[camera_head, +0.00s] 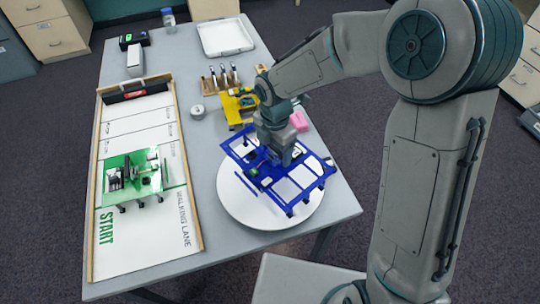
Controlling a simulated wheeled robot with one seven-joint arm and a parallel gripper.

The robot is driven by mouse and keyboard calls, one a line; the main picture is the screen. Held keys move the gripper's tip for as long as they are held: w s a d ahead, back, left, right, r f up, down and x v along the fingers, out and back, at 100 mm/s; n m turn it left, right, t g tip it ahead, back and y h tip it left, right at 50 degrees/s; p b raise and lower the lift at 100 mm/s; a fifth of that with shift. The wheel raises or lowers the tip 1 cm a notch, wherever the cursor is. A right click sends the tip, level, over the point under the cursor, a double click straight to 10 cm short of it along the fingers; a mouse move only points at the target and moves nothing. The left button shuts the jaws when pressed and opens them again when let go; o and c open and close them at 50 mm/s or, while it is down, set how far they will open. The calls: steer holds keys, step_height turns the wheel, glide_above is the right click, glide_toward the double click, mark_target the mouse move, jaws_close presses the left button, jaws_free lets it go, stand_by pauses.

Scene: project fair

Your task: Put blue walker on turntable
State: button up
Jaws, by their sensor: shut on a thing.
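The blue walker (301,196) is an open blue frame with small legs, at the right front of the grey table. It is over the round white turntable (247,211), and its left end reaches past the disc's upper left edge. I cannot tell whether its legs touch the disc. My gripper (277,158) comes down from above and is shut on the blue walker near its middle. My gripper and wrist hide part of the walker's centre and far side.
A green walker (150,194) stands on the walking lane board (130,240) at the left. A yellow walker (232,112), tool rack (222,79), pink block (298,121), small round tin (197,111) and white tray (223,37) are farther back.

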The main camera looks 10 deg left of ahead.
mark_target(270, 154)
steer(key=shift+w+a+f, duration=0.2)
steer(key=shift+a+f, duration=0.15)
steer(key=shift+a, duration=0.3)
steer(key=shift+f, duration=2)
steer(key=shift+f, duration=0.1)
steer(key=shift+f, duration=0.15)
steer(key=o, duration=1.1)
